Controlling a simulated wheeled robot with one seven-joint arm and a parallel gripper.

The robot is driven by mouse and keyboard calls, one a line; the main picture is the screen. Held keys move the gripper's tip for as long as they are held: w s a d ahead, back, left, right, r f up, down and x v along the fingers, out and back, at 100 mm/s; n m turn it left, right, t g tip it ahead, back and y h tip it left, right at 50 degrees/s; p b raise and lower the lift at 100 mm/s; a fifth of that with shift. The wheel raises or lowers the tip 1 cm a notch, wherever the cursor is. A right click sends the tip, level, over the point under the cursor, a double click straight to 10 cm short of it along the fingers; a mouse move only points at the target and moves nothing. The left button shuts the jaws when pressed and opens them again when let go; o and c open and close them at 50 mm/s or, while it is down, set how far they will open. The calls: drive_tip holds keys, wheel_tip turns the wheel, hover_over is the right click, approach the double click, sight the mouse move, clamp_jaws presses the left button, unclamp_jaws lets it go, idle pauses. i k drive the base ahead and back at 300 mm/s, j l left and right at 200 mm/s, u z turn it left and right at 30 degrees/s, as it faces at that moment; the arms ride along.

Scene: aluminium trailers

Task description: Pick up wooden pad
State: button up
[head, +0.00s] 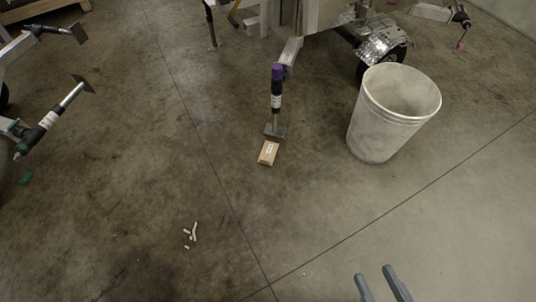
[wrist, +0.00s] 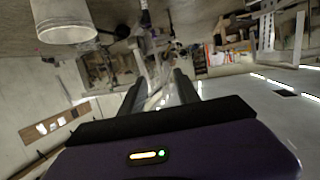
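The wooden pad (head: 267,154) is a small tan block with a white label, lying on the concrete floor. It lies just in front of the foot of a trailer jack (head: 276,115) with a purple top. My gripper (head: 378,283) shows at the bottom edge of the head view, to the right of the pad and nearer to me. Its two grey fingers are apart, with nothing between them. In the wrist view my gripper (wrist: 160,88) also shows its fingers spread and empty. I cannot make out the pad in the wrist view.
A large white bucket (head: 385,125) stands to the right of the pad; it also shows in the wrist view (wrist: 65,20). A trailer wheel (head: 381,52) is behind it. Small pale scraps (head: 191,235) lie on the floor at lower left. The floor in front of the pad is clear.

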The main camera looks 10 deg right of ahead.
sight(269, 152)
drive_tip(key=i+l, duration=0.15)
drive_tip(key=i, duration=0.4)
drive_tip(key=i+l, duration=0.15)
drive_tip(key=i, duration=0.4)
drive_tip(key=i+l, duration=0.15)
drive_tip(key=i, duration=0.35)
drive_tip(key=i+l, duration=0.15)
drive_tip(key=i, duration=0.4)
